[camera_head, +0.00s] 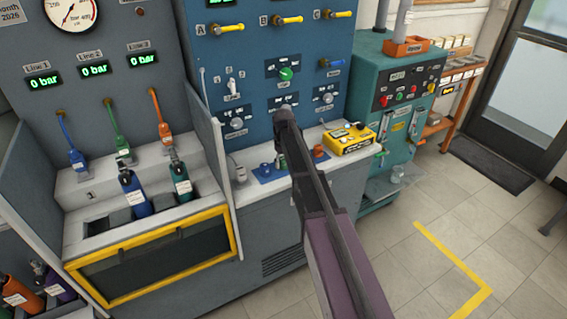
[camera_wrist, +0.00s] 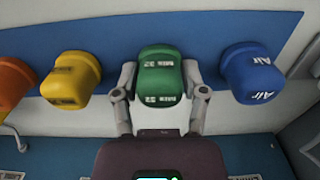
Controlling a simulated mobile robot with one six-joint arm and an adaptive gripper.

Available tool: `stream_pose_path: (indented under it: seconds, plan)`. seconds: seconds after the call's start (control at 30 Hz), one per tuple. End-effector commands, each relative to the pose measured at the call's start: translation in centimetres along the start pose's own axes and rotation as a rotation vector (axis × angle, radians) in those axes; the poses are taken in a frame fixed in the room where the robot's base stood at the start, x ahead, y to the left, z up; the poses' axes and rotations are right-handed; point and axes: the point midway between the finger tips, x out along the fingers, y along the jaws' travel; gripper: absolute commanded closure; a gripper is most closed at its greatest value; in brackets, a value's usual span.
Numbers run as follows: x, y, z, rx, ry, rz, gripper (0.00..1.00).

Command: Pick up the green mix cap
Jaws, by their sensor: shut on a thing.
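The green mix cap (camera_wrist: 160,78) is in the middle of the wrist view, with white lettering on its side. My gripper (camera_wrist: 160,76) is shut on it, one grey finger against each side. The cap is over the blue mat (camera_wrist: 215,25); I cannot tell whether it still touches it. In the head view my arm reaches to the bench, and the green cap and fingertips are mostly hidden and too small to make out.
A yellow cap (camera_wrist: 72,78) and an orange cap (camera_wrist: 14,82) stand left of the green one, a blue Air cap (camera_wrist: 252,73) close on its right. In the head view, a yellow box (camera_head: 350,138) sits right of the mat and a grey partition (camera_head: 220,175) stands left.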

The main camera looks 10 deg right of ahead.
Motion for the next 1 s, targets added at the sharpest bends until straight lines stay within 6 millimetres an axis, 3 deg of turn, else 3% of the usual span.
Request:
stream_pose_path:
  seconds: [0.37,0.77,0.8,1.0]
  plan:
    - [-1.0,0.0,0.0,0.0,0.0,0.0,0.88]
    - [-4.2,0.0,0.0,0.0,0.0,0.0,0.88]
    - [-3.8,-0.3,1.5,0.0,0.0,0.0,0.88]
    - [-4.1,-1.3,6.1,0.0,0.0,0.0,0.88]
